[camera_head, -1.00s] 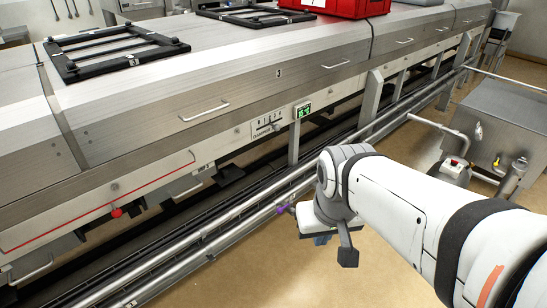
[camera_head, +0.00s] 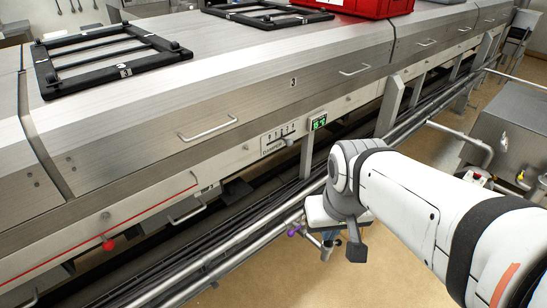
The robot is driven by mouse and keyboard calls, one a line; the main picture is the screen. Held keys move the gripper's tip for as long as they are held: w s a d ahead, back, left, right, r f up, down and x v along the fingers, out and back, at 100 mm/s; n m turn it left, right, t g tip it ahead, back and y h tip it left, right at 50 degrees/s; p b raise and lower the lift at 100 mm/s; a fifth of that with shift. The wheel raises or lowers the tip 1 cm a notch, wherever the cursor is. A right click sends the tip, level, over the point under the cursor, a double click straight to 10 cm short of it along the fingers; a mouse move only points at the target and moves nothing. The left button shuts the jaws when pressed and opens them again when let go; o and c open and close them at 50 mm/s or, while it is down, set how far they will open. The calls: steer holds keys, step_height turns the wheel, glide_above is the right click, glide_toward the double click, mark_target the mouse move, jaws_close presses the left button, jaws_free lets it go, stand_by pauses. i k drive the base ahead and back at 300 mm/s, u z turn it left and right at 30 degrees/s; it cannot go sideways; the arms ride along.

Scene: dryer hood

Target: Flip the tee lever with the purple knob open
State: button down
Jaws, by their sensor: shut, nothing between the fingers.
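The purple knob (camera_head: 293,232) shows just left of my wrist, low beside the steel pipes. A small metal lever or fitting around it is partly hidden behind my wrist, so I cannot tell the lever's angle. My gripper (camera_head: 328,248) hangs below the white wrist, small and partly covered by it. It is shut and appears empty. It is close to the purple knob, slightly to its right in the picture; I cannot tell whether they touch.
Long steel pipes (camera_head: 240,245) run along the foot of the dryer hood (camera_head: 260,90). A red knob (camera_head: 109,244) and a damper slider (camera_head: 279,141) are on its front. A steel cabinet (camera_head: 515,135) stands at the right. Tan floor is open below the pipes.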

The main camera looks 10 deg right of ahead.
mark_target(291, 234)
steer(key=i, duration=0.5)
steer(key=z, duration=0.7)
steer(key=k, duration=1.35)
steer(key=z, duration=0.3)
steer(key=i, duration=1.55)
steer(key=u, duration=0.55)
steer(key=i, duration=0.5)
steer(key=u, duration=0.45)
